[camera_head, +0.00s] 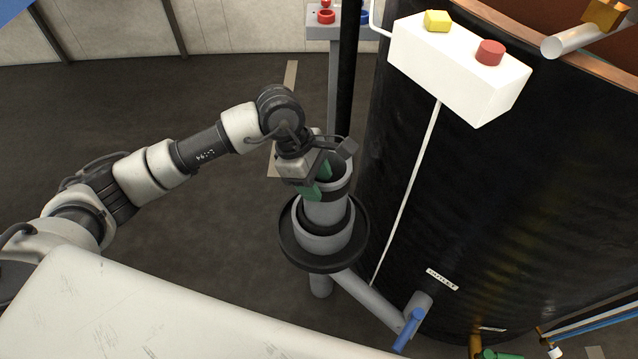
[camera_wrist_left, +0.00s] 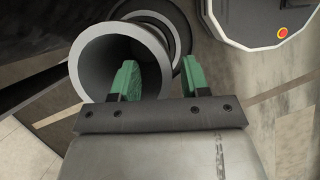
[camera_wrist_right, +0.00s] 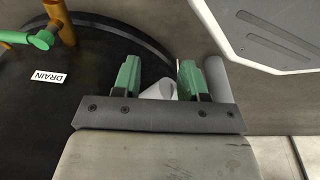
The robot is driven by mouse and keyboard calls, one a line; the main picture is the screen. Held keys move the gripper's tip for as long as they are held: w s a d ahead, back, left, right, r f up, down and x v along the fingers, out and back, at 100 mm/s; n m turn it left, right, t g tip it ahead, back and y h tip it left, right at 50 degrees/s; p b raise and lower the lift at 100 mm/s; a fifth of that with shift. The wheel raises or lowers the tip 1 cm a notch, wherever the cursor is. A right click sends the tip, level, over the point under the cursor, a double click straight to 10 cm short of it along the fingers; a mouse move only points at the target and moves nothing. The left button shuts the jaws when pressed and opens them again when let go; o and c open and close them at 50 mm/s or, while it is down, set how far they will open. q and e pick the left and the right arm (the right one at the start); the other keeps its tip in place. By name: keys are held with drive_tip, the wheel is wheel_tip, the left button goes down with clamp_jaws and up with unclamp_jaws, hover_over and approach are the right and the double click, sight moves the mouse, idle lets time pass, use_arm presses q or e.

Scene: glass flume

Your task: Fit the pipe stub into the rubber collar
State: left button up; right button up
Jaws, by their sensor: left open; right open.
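The grey pipe stub (camera_head: 325,213) stands upright above a grey socket (camera_head: 322,242) with a dark ring, apparently the rubber collar (camera_head: 347,222), around its foot. How deep the stub sits is hidden. My left gripper (camera_head: 320,179) is open at the stub's top. In the left wrist view the stub's round mouth (camera_wrist_left: 80,78) is close. One green finger overlaps its opening and the other is outside its right wall, with my left gripper (camera_wrist_left: 160,80) open between them. My right gripper (camera_wrist_right: 161,82) is open, away from the stub, and shows only in the right wrist view.
A black dish (camera_head: 292,250) surrounds the socket, with a pipe and a blue valve handle (camera_head: 407,330) below. The large black tank (camera_head: 480,200) stands close on the right, bearing a white button box (camera_head: 455,65). A white surface (camera_head: 150,310) fills the front left. The floor at left is clear.

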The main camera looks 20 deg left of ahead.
use_arm(q)
drive_tip(key=v, duration=0.9)
drive_tip(key=shift+r, duration=0.1)
